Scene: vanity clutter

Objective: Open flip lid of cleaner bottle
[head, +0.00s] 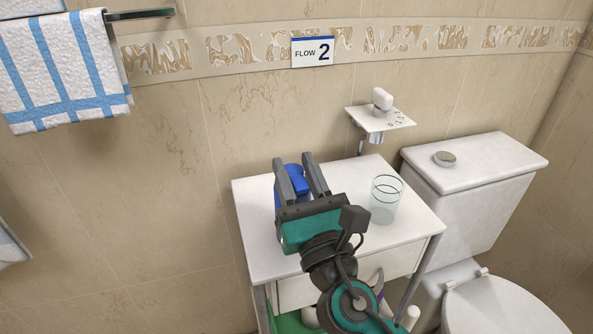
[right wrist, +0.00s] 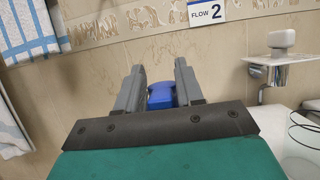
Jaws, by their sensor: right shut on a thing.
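The cleaner bottle (head: 298,184) is blue and stands on the white vanity cabinet. It also shows in the right wrist view (right wrist: 160,96), between the fingers. My right gripper (head: 294,160) reaches over the cabinet top with its grey fingers on either side of the bottle's blue upper part, shut on it. The gripper body hides most of the bottle's lower part. I cannot tell whether the flip lid is open or shut. My left gripper is not in view.
A clear glass (head: 385,200) stands on the cabinet top (head: 255,240) right of my gripper. A wall shelf (head: 381,120) holds a small white object. A toilet (head: 470,175) is at the right. A striped towel (head: 60,70) hangs at the upper left.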

